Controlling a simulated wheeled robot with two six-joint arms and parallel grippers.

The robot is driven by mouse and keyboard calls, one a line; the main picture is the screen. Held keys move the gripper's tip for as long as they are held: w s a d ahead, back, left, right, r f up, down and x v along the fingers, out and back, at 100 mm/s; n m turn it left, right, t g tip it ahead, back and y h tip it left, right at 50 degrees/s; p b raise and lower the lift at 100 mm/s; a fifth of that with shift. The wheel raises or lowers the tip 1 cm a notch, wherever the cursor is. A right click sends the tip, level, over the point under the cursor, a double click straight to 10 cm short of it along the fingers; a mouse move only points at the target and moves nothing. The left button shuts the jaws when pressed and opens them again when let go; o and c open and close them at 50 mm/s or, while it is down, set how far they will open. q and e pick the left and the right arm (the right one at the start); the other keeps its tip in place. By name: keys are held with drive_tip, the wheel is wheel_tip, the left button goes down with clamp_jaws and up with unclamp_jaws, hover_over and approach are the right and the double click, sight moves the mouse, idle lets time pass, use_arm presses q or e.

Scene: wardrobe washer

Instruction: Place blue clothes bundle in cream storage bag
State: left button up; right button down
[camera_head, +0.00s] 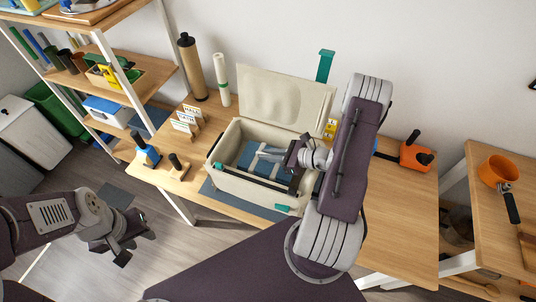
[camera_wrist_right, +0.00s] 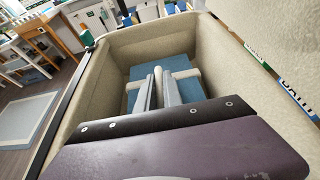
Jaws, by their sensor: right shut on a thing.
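The cream storage bag (camera_head: 238,188) stands on the wooden table with its lid (camera_head: 285,98) up at the back. The blue clothes bundle (camera_head: 248,157) lies inside the bag's walls, with a pale band around it. My right gripper (camera_head: 268,154) reaches down into the bag from the right and is shut on the bundle. The right wrist view shows the fingers (camera_wrist_right: 158,88) over the blue bundle (camera_wrist_right: 179,64), with the bag's inner wall (camera_wrist_right: 215,50) around them. The bundle's underside is hidden. My left gripper (camera_head: 134,246) is open and empty, low at the left, away from the table.
Small signs (camera_head: 187,121) and a wooden-based tool (camera_head: 178,167) stand left of the bag. A brown roll (camera_head: 192,68) and white roll (camera_head: 222,80) stand behind. An orange tool (camera_head: 416,153) lies at the right. Shelves are at the far left.

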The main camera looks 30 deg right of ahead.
drive_tip(key=shift+f+b, duration=0.2)
drive_tip(key=shift+b, duration=0.1)
drive_tip(key=c, duration=1.1)
unclamp_jaws()
drive_tip(key=shift+r, duration=0.1)
wheel_tip(320, 180, up, 10)
drive_tip(key=p, duration=0.8)
